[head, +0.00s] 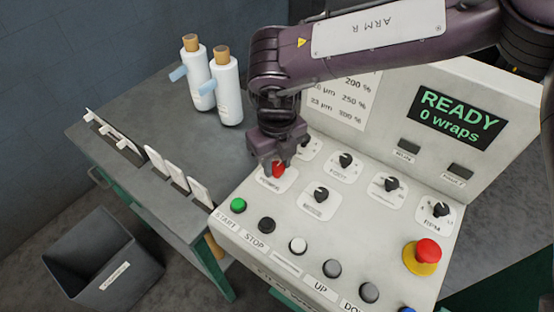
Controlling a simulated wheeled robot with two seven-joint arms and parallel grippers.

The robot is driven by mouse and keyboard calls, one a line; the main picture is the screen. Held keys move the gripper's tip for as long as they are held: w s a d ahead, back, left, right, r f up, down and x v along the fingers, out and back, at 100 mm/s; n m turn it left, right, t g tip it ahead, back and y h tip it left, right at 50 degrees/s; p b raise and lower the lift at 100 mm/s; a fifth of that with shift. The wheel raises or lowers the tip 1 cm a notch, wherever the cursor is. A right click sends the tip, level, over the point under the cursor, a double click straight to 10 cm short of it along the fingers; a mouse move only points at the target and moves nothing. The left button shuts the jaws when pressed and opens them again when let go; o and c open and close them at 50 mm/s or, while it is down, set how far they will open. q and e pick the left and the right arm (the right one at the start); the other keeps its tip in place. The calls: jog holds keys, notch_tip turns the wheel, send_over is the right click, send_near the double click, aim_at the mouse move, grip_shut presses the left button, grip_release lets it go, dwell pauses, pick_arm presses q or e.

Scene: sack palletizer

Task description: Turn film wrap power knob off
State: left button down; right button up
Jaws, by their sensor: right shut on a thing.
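The white control panel (365,232) fills the right middle of the head view. The red power knob (278,168) is at the panel's upper left, partly hidden by my right gripper. My right gripper (275,167) comes down from above and is shut on the red knob. A display (455,118) behind the panel reads READY, 0 wraps. My left gripper does not show.
Several black knobs, such as one (321,194), sit close beside my gripper. A red emergency button (428,250) is at the right. A green START button (238,205) is at the front left. White bottles (226,88) stand on the grey table (150,95). A bin (95,262) is on the floor.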

jog(key=shift+n, duration=0.4)
jog(key=shift+r+n+p, duration=0.1)
jog(key=shift+n+p, duration=0.2)
jog(key=shift+n, duration=0.7)
jog(key=n, duration=0.5)
jog(key=shift+n+p, duration=0.3)
jog(key=shift+p, duration=0.05)
jog(key=n, duration=0.9)
jog(key=shift+w+p, duration=0.1)
jog(key=shift+p, duration=0.2)
jog(key=shift+n, duration=0.3)
jog(key=o, duration=1)
jog(key=shift+c, duration=0.2)
